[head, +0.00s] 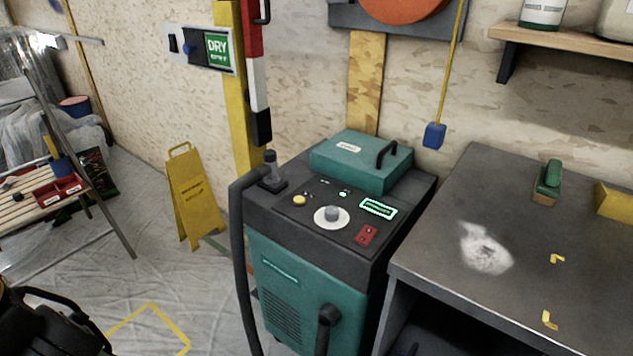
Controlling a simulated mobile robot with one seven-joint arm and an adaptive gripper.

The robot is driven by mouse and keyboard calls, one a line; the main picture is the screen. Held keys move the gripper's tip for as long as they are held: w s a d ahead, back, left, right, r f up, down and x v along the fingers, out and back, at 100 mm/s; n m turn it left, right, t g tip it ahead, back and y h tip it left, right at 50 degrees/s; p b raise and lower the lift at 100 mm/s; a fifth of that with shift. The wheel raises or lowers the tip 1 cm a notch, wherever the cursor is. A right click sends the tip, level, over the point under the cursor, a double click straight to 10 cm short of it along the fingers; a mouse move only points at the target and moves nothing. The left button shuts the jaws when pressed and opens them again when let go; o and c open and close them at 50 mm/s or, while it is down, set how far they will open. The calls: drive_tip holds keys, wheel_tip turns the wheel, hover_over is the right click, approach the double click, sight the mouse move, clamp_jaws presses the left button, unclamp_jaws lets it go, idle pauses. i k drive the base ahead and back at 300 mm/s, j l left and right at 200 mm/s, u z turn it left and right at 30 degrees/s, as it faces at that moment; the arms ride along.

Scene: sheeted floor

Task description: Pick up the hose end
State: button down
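A dark hose (239,250) arches off the left of the top of a teal and dark grey machine (280,290) and hangs down its left side, out of the bottom of the picture. Its upper end (270,168) appears to be the black upright grip at the machine's back left corner, on a small dark base. A black elbow fitting (327,320) sits on the machine's front. A black shape cut off at the lower left appears to be my gripper (75,325). It is well apart from the hose, and its fingertips are not clear. I see nothing held in it.
A dark workbench (440,240) stands right of the machine, bearing a green-handled brush (547,183) and a yellow block (615,201). A yellow floor sign (194,198) stands behind left. A slatted bench (50,195) is farther left. Sheeted floor lies open between.

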sight(271, 182)
drive_tip(key=i+j+z, duration=0.95)
drive_tip(key=j, duration=0.25)
